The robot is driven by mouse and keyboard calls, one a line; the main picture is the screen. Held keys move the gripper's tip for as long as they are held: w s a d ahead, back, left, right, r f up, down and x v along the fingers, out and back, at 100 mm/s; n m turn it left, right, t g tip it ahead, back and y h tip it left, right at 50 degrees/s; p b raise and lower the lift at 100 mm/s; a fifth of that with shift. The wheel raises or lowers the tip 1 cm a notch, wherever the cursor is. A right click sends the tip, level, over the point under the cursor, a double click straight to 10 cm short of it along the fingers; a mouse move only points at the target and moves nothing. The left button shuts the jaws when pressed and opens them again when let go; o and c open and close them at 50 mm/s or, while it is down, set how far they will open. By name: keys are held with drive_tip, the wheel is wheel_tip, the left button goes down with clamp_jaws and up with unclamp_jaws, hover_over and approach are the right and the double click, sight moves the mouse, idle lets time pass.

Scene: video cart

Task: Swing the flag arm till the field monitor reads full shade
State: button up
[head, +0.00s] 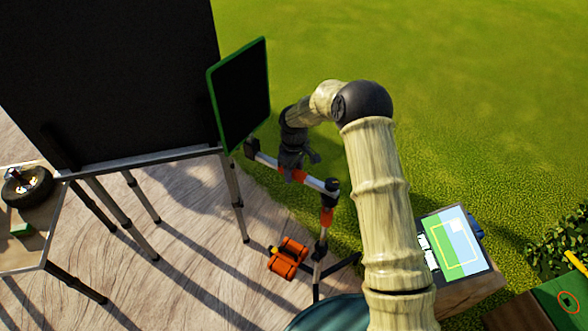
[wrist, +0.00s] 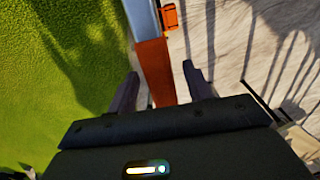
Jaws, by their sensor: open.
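The flag (head: 240,97) is a black panel with a green rim, upright at the left end of the flag arm. The flag arm (head: 317,182) is a white bar with orange bands, pivoted on a stand (head: 324,225). My gripper (head: 297,168) is open at the arm's middle. In the wrist view the bar's orange band (wrist: 153,68) runs between the open fingers of my gripper (wrist: 160,69); contact cannot be told. The field monitor (head: 454,245) shows green and pale blue areas, a yellow outline and a white patch; I see no readable words.
A large black panel (head: 110,75) on metal legs stands left of the flag. An orange bag (head: 288,258) lies at the stand's foot. A side table (head: 25,250) with a black wheel (head: 27,187) is at far left. Open grass (head: 430,60) lies behind.

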drive_tip(key=c, duration=0.9)
drive_tip(key=shift+w+d+m+b, duration=0.3)
drive_tip(key=shift+w+d+m, duration=0.3)
drive_tip(key=shift+w+m, duration=0.3)
drive_tip(key=o, duration=0.9)
drive_tip(key=shift+r, duration=0.15)
wheel_tip(320, 180, up, 17)
drive_tip(key=b, duration=0.2)
drive_tip(key=shift+r, duration=0.1)
